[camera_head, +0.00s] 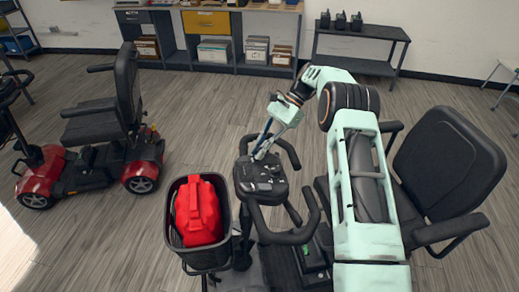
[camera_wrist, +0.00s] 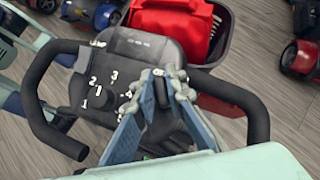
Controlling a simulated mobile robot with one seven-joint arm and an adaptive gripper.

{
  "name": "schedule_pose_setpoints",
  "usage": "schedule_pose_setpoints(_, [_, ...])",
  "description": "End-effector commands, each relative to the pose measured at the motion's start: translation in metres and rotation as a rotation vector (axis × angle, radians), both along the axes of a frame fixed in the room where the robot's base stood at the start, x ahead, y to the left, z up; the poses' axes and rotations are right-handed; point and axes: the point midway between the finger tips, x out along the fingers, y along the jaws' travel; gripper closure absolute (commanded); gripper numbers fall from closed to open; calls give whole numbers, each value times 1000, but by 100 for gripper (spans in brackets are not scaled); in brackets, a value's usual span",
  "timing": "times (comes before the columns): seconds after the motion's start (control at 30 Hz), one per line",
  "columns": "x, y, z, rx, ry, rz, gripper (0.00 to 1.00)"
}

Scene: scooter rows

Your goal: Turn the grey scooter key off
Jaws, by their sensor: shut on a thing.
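The grey scooter's dark control console (camera_head: 262,183) is in the middle of the head view, between its looped black handlebars. In the wrist view the console (camera_wrist: 98,72) shows a dial with white numbers. My gripper (camera_head: 260,154) reaches down onto the console from above. In the wrist view my gripper's blue-grey fingers (camera_wrist: 164,82) are closed around a small dark piece, the key (camera_wrist: 161,93), at the console. The fingers hide much of the key and its slot, so I cannot tell its turn angle clearly.
A basket (camera_head: 170,218) holding a red bag (camera_head: 198,212) is at the scooter's front. The scooter's black seat (camera_head: 448,160) is at the right. A red scooter (camera_head: 100,165) stands at the left. Shelving (camera_head: 225,48) and a low bench (camera_head: 362,34) line the wall. Open floor lies between.

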Motion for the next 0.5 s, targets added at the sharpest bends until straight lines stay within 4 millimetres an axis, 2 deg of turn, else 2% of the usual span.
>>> schedule_pose_setpoints(0.27, [0,-1,-1,-2,1,1,100])
schedule_pose_setpoints(0.3, [0,-1,-1,-2,1,1,86])
schedule_pose_setpoints(0.43, [0,-1,-1,-2,0,0,72])
schedule_pose_setpoints(0.5, [0,-1,-1,-2,0,0,71])
